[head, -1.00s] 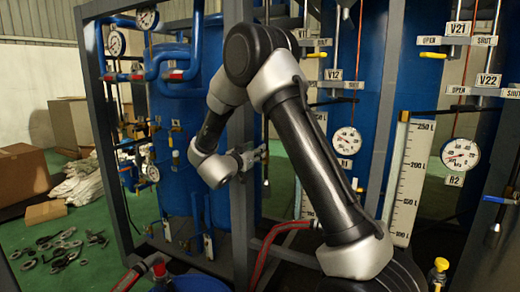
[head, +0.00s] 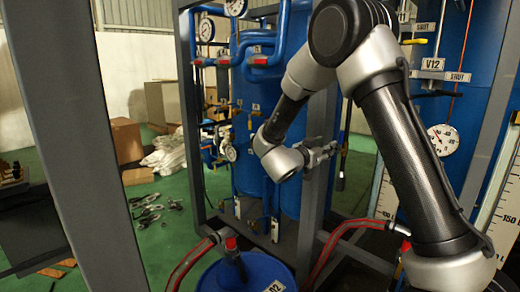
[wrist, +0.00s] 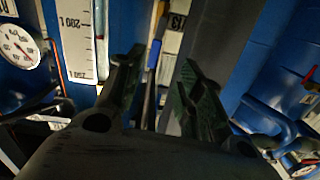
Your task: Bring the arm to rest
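My arm is bent, its elbow high in the head view and its forearm sloping down to the left. My gripper (head: 322,152) is small there, beside a grey frame post (head: 312,205). In the wrist view its two dark fingers (wrist: 160,95) stand apart with nothing held between them. Behind them are a grey post (wrist: 228,45), a blue tank (wrist: 270,40) and a white level scale (wrist: 76,38). I cannot tell how close the fingers are to the post.
A grey upright (head: 75,150) stands close at the left. A blue drum (head: 240,275) with a red-capped fitting (head: 231,243) is below the arm. Gauges and blue pipes (head: 265,50) line the rig. Green floor (head: 150,245) at left holds boxes and loose metal parts.

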